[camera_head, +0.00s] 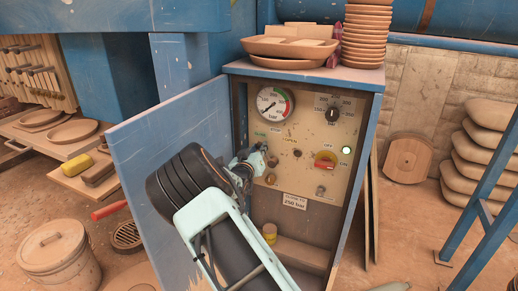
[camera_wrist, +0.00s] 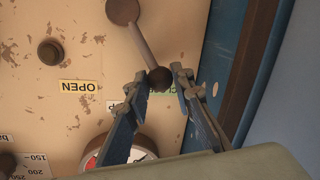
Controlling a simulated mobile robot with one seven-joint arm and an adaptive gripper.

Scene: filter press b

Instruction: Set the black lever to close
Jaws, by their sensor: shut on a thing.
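The dark lever (camera_wrist: 142,45) shows in the wrist view as a thin arm running from a round hub at the top down to a ball knob. My gripper (camera_wrist: 160,76) has its fingertips on either side of the knob and is shut on it. The green CLOSE label lies right behind the knob and fingers, partly hidden. The yellow OPEN label (camera_wrist: 79,86) is left of the knob, upside down here. In the head view my gripper (camera_head: 262,151) is at the left part of the control panel (camera_head: 318,165) and hides most of the lever.
The panel carries a pressure gauge (camera_head: 274,104), a smaller dial (camera_head: 333,114), a red-yellow switch (camera_head: 325,160) and a lit white lamp (camera_head: 346,150). The blue cabinet door (camera_head: 150,140) stands open on the left, close to my arm. Stacked plates (camera_head: 367,35) stand on top.

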